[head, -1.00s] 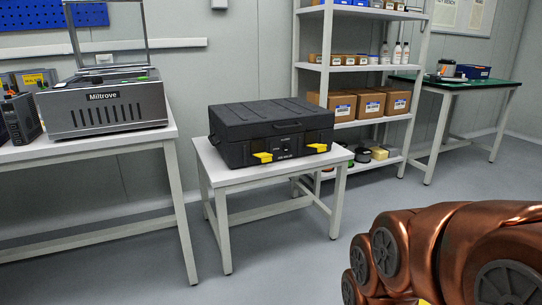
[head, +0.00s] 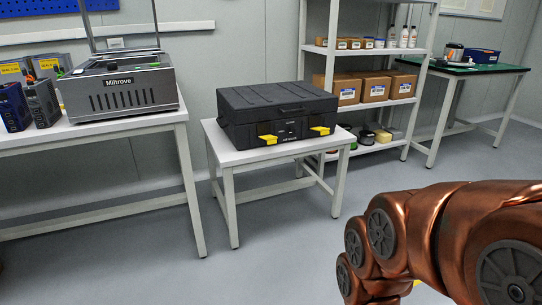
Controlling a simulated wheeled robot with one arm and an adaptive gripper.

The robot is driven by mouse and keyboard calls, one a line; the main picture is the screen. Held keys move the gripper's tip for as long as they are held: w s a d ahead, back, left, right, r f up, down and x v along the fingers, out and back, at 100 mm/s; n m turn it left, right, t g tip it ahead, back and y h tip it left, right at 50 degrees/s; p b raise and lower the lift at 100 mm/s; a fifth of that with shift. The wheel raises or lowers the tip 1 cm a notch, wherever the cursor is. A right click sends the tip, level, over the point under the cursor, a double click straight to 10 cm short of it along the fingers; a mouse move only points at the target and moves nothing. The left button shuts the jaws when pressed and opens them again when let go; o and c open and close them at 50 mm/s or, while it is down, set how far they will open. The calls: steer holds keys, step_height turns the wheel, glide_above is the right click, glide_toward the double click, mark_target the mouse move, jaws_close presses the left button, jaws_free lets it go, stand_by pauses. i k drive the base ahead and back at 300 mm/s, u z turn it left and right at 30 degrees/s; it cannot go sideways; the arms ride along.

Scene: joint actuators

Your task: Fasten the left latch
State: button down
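A black hard case (head: 275,112) lies closed on a small white table (head: 238,157) in the head view. Two yellow latches show on its front face. The left latch (head: 268,140) sticks out from the front and looks raised. The right latch (head: 320,130) also sticks out a little. A dark handle or lock area lies between them. My copper-coloured arm fills the lower right, well apart from the case. My gripper is not in view.
A bench with a grey Miltrove machine (head: 118,88) stands at the left. A white shelf rack (head: 372,50) with cardboard boxes (head: 388,86) stands behind the case to the right. A green-topped table (head: 470,69) is at the far right. The floor before the small table is clear.

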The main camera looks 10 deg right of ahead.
mark_target(271, 140)
steer(key=z, duration=0.05)
steer(key=k, duration=1.2)
steer(key=u, duration=0.15)
steer(key=i, duration=0.3)
steer(key=u, duration=1.2)
steer(key=i, duration=1.5)
steer(key=z, duration=0.8)
steer(key=i, duration=0.55)
steer(key=z, duration=0.45)
